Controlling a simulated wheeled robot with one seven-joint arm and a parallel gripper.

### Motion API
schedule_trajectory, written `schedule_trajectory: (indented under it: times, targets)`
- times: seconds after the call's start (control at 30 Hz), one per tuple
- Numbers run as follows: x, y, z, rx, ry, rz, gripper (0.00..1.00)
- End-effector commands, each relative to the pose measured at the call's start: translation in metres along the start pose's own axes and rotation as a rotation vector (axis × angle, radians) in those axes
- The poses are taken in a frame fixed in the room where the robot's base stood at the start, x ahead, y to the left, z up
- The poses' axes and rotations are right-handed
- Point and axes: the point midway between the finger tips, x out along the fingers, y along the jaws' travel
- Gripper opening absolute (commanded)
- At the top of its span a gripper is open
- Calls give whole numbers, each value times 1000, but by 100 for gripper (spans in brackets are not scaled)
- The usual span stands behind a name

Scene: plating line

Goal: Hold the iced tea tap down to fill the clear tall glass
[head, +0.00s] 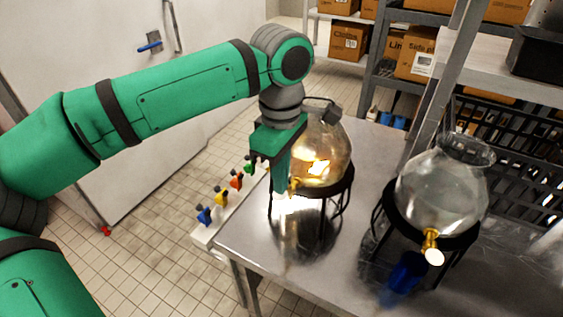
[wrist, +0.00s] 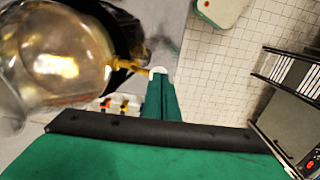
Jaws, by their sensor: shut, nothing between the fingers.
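A round glass dispenser (head: 325,150) with amber liquid, apparently the iced tea, stands on a black wire stand on the steel counter. It fills the left of the wrist view (wrist: 60,60). Its brass tap (head: 294,185) also shows in the wrist view (wrist: 136,70), ending in a pale tip. My gripper (head: 281,193) points down at this tap, shut and empty. In the wrist view its fingertips (wrist: 162,77) are right at the pale tip; I cannot tell whether they touch. A bright glare lies below the tap, and I cannot make out the clear tall glass there.
A second dispenser (head: 442,195) with clear contents and a brass tap stands to the right, with a blue cup (head: 404,275) below it. A black crate (head: 510,150) stands behind. The front counter is clear.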

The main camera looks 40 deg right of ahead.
Motion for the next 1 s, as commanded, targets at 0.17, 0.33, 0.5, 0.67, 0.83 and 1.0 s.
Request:
schedule_trajectory:
  times: [0.17, 0.33, 0.5, 0.67, 0.83, 1.0]
  targets:
    - [11, 0, 0, -2, -1, 1, 0]
    - [13, 0, -1, -2, 0, 1, 0]
    - [13, 0, -1, -2, 0, 1, 0]
    - [13, -2, -1, -3, 0, 13, 0]
    - [16, -3, 2, 6, -1, 57, 0]
    - [20, -5, 5, 12, -3, 130, 0]
